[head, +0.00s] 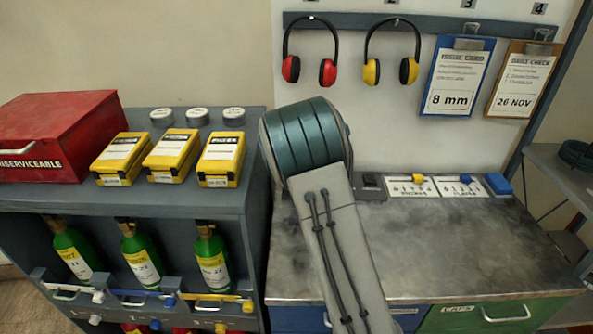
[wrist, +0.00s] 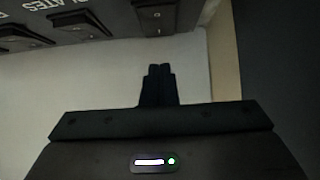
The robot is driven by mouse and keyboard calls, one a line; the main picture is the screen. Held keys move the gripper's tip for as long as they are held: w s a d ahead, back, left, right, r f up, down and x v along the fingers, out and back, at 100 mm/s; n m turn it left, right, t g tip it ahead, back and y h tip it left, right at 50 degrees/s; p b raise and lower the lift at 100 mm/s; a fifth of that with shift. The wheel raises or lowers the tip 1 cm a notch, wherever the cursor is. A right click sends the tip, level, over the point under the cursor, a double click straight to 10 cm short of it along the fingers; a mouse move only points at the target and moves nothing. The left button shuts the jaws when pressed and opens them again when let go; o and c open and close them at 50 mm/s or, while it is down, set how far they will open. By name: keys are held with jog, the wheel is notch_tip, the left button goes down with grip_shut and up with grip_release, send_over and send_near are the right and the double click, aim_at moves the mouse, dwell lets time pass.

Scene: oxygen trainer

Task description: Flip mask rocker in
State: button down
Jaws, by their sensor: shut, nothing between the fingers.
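In the wrist view my gripper (wrist: 158,72) is shut, with its dark fingertips together and nothing between them. Several black rocker switches sit on a dark panel along the top edge of the wrist view. The rocker nearest my fingertips (wrist: 157,17) is above them in the picture and apart from them. Another rocker (wrist: 80,22) lies to its left. Part of a white label is legible on the panel, reading "PLATES". I cannot tell which rocker is the mask one, as no such label shows. In the head view my arm hides my gripper and the panel.
A metal-topped bench (head: 440,245) stands under my arm, with a small black box (head: 370,187) and labelled cards (head: 410,188) at its back. To the left, a grey shelf (head: 130,200) carries yellow cases (head: 221,158) and a red box (head: 55,135). Ear defenders (head: 309,70) hang behind.

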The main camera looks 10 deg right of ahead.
jog(key=shift+w+f, duration=0.1)
jog(key=shift+f, duration=1.55)
jog(key=shift+w+f+b, duration=0.1)
jog(key=shift+f+b, duration=0.25)
jog(key=shift+b, duration=0.3)
jog(key=shift+r, duration=0.2)
